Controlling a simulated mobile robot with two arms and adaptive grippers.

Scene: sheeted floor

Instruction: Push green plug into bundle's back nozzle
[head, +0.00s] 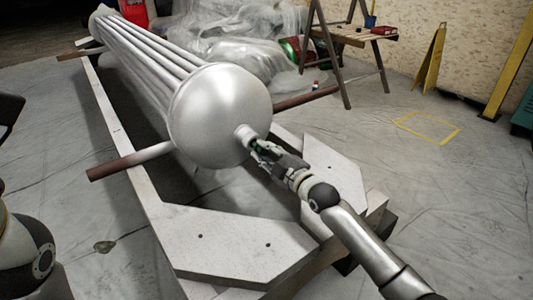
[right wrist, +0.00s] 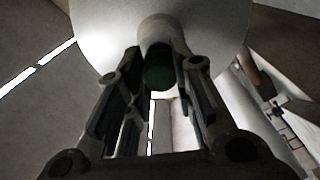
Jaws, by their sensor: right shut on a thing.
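The bundle (head: 215,105) is a long cluster of silver tubes with a rounded dome end facing me, lying on a white frame. A short nozzle (head: 246,135) sticks out of the dome; it also shows in the right wrist view (right wrist: 157,30). The green plug (right wrist: 159,68) is at the nozzle's mouth, between the fingers of my right gripper (right wrist: 158,75). How deep the plug sits in the nozzle I cannot tell. In the head view my right gripper (head: 262,150) is shut on the plug, and only a little green shows. My left gripper is not in view.
The white frame (head: 235,245) has a wide plate under the dome and rusty cross bars (head: 130,160). Clear plastic sheeting (head: 245,45) is heaped behind. A wooden trestle (head: 350,38) and a yellow floor sign (head: 429,60) stand at the back. The floor on the right is open.

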